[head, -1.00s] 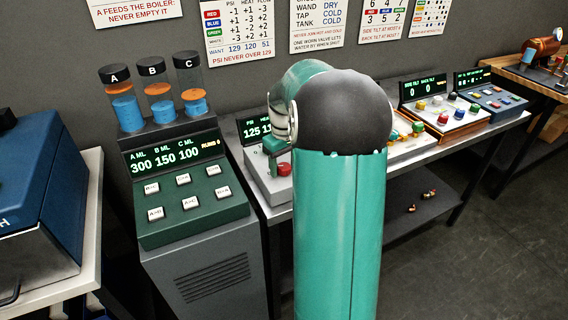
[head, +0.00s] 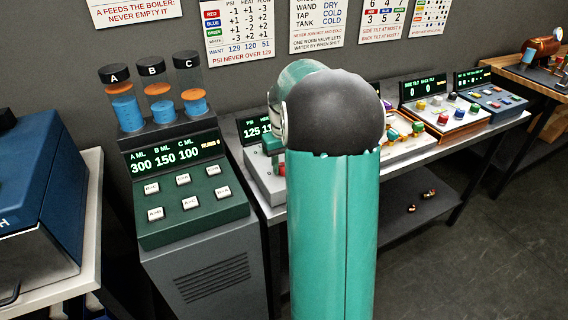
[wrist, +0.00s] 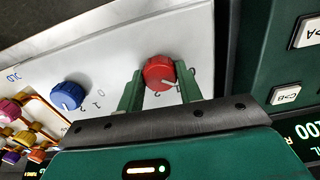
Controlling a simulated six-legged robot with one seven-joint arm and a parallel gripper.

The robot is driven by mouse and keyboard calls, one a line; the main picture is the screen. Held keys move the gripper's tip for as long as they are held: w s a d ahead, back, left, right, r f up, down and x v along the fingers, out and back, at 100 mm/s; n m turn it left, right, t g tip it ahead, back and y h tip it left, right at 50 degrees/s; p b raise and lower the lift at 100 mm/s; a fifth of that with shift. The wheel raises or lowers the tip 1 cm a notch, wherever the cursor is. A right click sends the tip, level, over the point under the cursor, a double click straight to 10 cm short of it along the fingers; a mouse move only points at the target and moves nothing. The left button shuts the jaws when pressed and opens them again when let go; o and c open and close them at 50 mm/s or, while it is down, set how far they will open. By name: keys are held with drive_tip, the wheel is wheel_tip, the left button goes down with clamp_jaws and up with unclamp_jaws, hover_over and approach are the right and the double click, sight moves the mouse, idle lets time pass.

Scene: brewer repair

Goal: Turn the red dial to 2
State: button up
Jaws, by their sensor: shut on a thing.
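The red dial (wrist: 160,74) sits on a pale panel (wrist: 106,62) in the wrist view, with a white pointer mark on its face. My gripper (wrist: 159,82) has its two green fingers on either side of the dial and is shut on it. The printed numbers around the red dial are mostly hidden by the fingers, so its setting cannot be read clearly. In the head view my arm covers most of this panel, and only a sliver of the red dial (head: 282,170) shows.
A blue dial (wrist: 67,95) is beside the red one. Pink and yellow knobs (wrist: 8,112) lie farther left in the wrist view. The green button console (head: 190,190) stands close by. Sign boards hang on the wall (head: 238,28). More panels with coloured buttons (head: 447,110) line the bench.

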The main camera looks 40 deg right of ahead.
drive_tip(key=m, duration=1.1)
drive_tip(key=shift+m, duration=2.1)
drive_tip(key=o, duration=1)
drive_tip(key=shift+r, duration=0.1)
wheel_tip(320, 180, up, 14)
drive_tip(key=shift+f, duration=0.15)
